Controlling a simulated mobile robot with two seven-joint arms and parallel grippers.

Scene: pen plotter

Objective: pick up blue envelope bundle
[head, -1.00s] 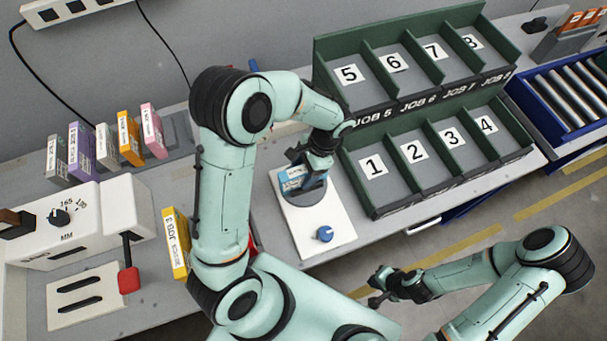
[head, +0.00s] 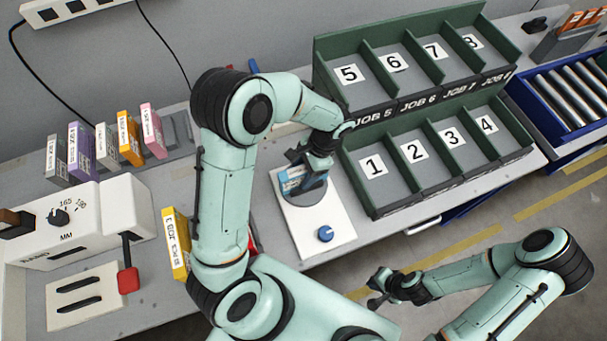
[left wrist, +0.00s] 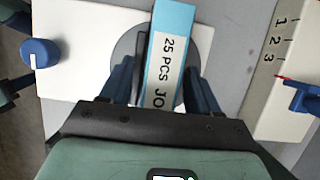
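The blue envelope bundle (head: 290,181), with a white label, stands on the round grey plate (head: 310,195) of a white device with a blue knob (head: 325,234). In the left wrist view the bundle (left wrist: 172,42) shows its label "25 PCS JO…". My left gripper (head: 306,186) is over the device, pointing down. In the left wrist view its two blue fingers (left wrist: 160,85) straddle the bundle, with a gap visible at least on the left side. My right gripper (head: 378,290) is away from the bench at lower right; its fingers are too small to judge.
A green sorting rack (head: 375,200) with numbered bins stands right of the device. Several coloured bundles (head: 128,137) stand at the back left. A yellow bundle (head: 176,243) is beside my left arm. A white machine with a red-handled lever (head: 128,280) is at left.

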